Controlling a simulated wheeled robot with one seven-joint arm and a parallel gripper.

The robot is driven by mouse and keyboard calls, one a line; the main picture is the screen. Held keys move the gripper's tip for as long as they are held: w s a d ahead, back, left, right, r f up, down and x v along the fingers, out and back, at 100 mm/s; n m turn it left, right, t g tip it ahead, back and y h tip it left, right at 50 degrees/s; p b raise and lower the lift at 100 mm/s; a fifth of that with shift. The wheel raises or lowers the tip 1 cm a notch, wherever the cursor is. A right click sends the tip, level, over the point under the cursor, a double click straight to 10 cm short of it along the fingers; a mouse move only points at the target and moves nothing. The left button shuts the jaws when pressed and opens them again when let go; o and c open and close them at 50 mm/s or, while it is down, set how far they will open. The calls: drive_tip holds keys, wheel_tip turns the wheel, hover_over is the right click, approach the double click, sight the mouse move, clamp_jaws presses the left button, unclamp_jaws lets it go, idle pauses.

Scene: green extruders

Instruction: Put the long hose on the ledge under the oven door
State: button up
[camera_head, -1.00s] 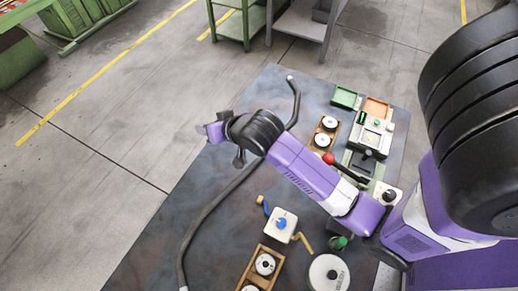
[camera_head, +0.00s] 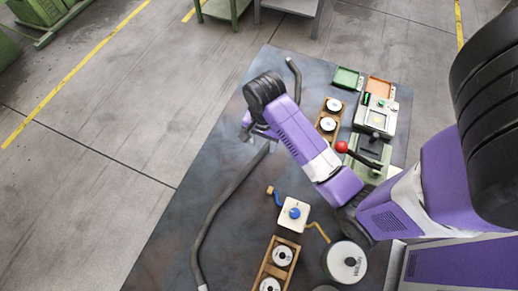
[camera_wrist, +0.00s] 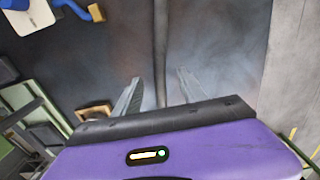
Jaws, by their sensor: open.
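The hose runs between the fingers but is not clamped; the height gap is hard to judge. I cannot make out an oven door or ledge.
A white box with a blue knob (camera_head: 294,214) and wooden racks of white discs (camera_head: 278,265) stand right of the hose. A green-and-white machine (camera_head: 376,118), a red-knobbed lever (camera_head: 341,147) and small trays (camera_head: 346,78) are further right. The table's left part (camera_head: 190,220) is clear.

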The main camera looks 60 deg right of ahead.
sight(263, 151)
drive_tip(key=shift+f, duration=2.25)
clamp_jaws()
